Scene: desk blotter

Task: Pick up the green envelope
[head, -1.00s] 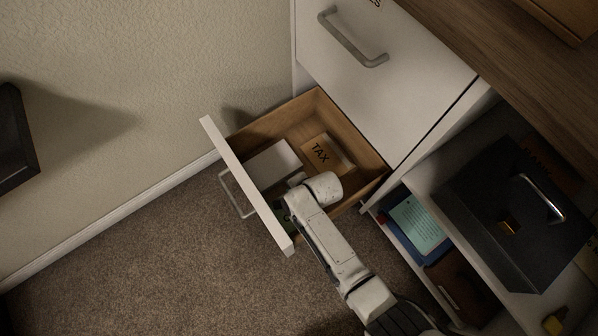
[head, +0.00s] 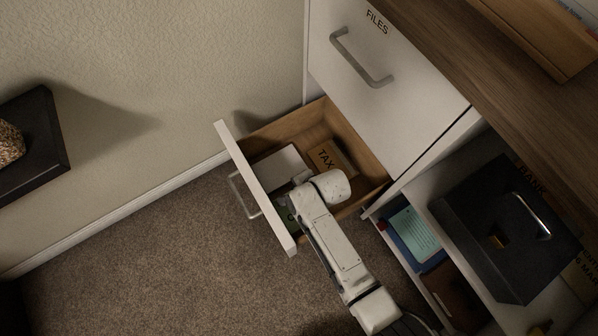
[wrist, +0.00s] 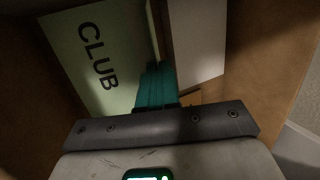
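The green envelope (wrist: 98,62) is pale green with "CLUB" in black and fills the upper left of the wrist view. In the head view it is a small dark green patch (head: 287,216) in the open drawer, largely hidden by my arm. My gripper (wrist: 154,68) has teal fingers, which sit close together at the envelope's right edge and look shut. I cannot tell whether any of the envelope is between them. In the head view my gripper is down inside the drawer, its fingers hidden.
The open drawer (head: 248,182) also holds a white box (head: 281,166), right of the fingers in the wrist view (wrist: 198,42), and a tan "TAX" envelope (head: 331,158). Drawer walls stand close around. A shelf with a black box (head: 505,225) and a blue folder (head: 408,238) is at right.

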